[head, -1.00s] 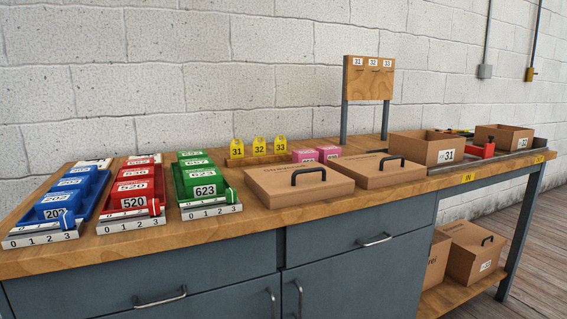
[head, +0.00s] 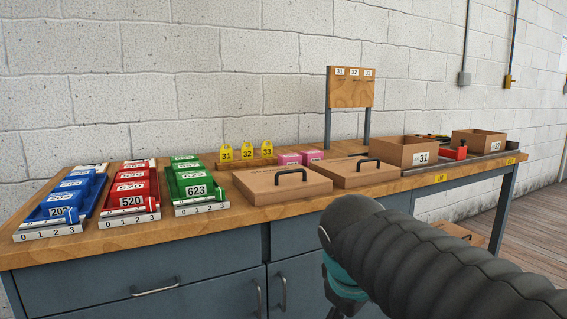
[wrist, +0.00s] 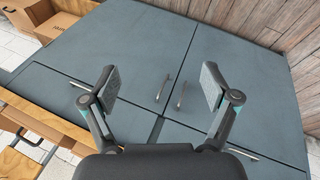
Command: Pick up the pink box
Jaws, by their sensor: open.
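Two small pink boxes stand side by side on the wooden bench behind the lidded cardboard boxes in the head view: a left pink box (head: 289,158) and a right pink box (head: 313,155). Their lower parts are hidden by the cardboard boxes. My gripper (wrist: 160,88) shows in the wrist view with its two fingers wide apart and nothing between them. It faces the grey cabinet doors below the bench top, well away from the pink boxes. In the head view my arm covers the lower right, and the fingers are not clearly seen there.
Two lidded cardboard boxes with black handles, a left one (head: 281,187) and a right one (head: 352,172), stand in front of the pink boxes. A rack of yellow tags (head: 246,152) is to their left. Green bins (head: 190,186) and an open carton (head: 405,153) stand further out.

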